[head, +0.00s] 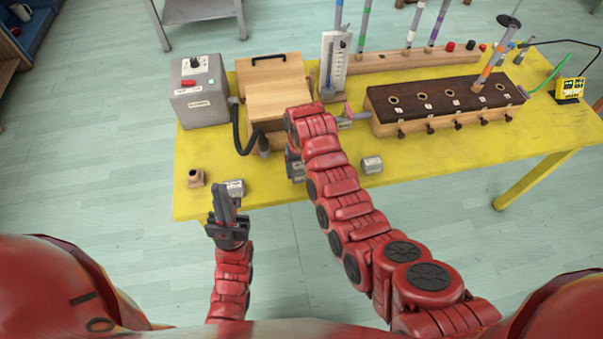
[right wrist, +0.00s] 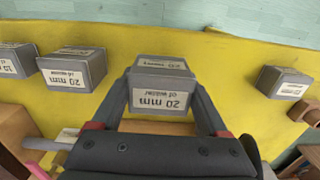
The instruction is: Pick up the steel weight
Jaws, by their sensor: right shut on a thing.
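A grey steel weight with a white label reading "20 mm of water" (right wrist: 160,90) sits between the two fingers of my right gripper (right wrist: 168,112) in the right wrist view. The gripper is shut on it, with a finger on each side. In the head view my right arm largely hides this gripper and weight; I cannot tell whether the weight is clear of the table. My left gripper (head: 222,203) is near the table's front edge, pointing at another grey labelled weight (head: 233,188); its finger gap is not clear.
Similar weights (right wrist: 74,68) lie to the left in the wrist view, one showing right of my arm (head: 372,165) on the yellow table (head: 440,160). A grey control box (head: 200,92), wooden bellows (head: 275,95), gauge (head: 334,65) and drilled wooden chest (head: 445,100) stand behind.

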